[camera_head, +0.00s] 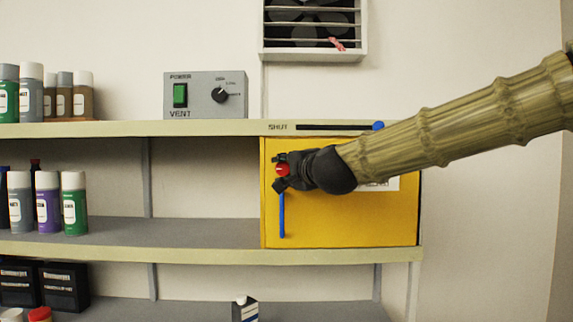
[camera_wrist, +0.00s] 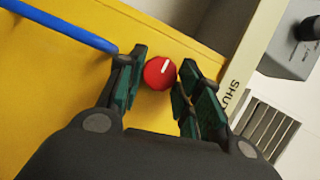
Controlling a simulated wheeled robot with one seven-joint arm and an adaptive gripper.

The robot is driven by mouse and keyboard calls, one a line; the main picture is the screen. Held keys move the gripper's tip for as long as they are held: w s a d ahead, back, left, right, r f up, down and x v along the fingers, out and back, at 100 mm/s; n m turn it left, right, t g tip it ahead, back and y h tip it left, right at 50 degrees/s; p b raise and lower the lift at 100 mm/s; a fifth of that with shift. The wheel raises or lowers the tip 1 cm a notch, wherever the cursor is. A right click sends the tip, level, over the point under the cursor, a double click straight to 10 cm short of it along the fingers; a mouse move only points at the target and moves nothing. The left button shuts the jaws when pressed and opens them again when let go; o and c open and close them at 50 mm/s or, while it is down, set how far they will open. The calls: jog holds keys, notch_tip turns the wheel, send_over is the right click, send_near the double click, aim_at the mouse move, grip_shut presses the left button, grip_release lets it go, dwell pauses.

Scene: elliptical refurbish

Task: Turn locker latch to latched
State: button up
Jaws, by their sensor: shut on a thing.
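The yellow locker door (camera_head: 345,228) fills the right bay of the shelf and looks closed. A round red latch knob (camera_head: 283,170) is near its upper left corner. In the wrist view the red knob (camera_wrist: 157,76) shows a short white mark pointing to the upper right of that picture. My gripper (camera_head: 281,172) is shut on the knob, with one finger on each side of it. A blue bar handle (camera_head: 282,214) stands upright below the knob and also shows in the wrist view (camera_wrist: 65,26). No latch position labels are readable; my gripper may cover part of the area.
A shelf edge (camera_head: 200,128) with the word SHUT, a dark slot and a blue slider knob (camera_head: 378,126) runs above the door. A grey vent control box (camera_head: 205,95) stands on it. Spray cans (camera_head: 74,204) stand to the left.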

dwell(0.6)
jog(key=o, duration=1)
jog(key=v, duration=1.2)
jog(key=shift+r, duration=0.1)
jog(key=shift+d, duration=0.1)
